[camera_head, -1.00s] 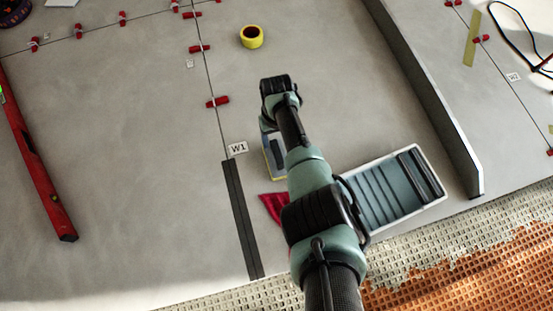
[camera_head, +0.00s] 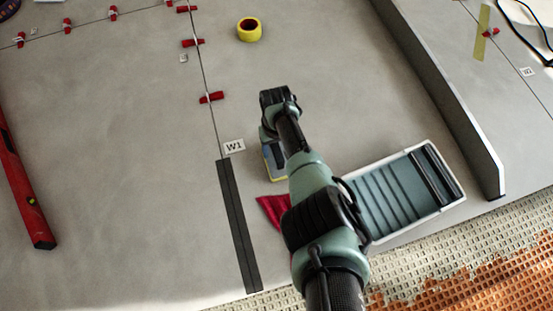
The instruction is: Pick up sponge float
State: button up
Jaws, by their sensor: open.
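The sponge float (camera_head: 275,164) appears to be the small flat piece with a yellow edge and a dark top, lying on the grey tiles near the middle. My arm covers its right side. My gripper (camera_head: 268,136) is at the far end of my arm, just above the float's far end in the picture. The wrist hides most of its fingers. The gripper is open, and nothing shows held in it. I cannot tell how high it is above the float.
A wash tray (camera_head: 459,190) with a ribbed blue-grey inside stands right of my arm. A red cloth (camera_head: 271,209) lies left of my arm. A dark strip (camera_head: 238,227), a yellow tape roll (camera_head: 249,30), a red level (camera_head: 24,190) and a long upright board (camera_head: 440,95) are around.

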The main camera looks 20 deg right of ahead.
grip_shut()
dwell(0.3)
jog(key=shift+r, duration=0.1)
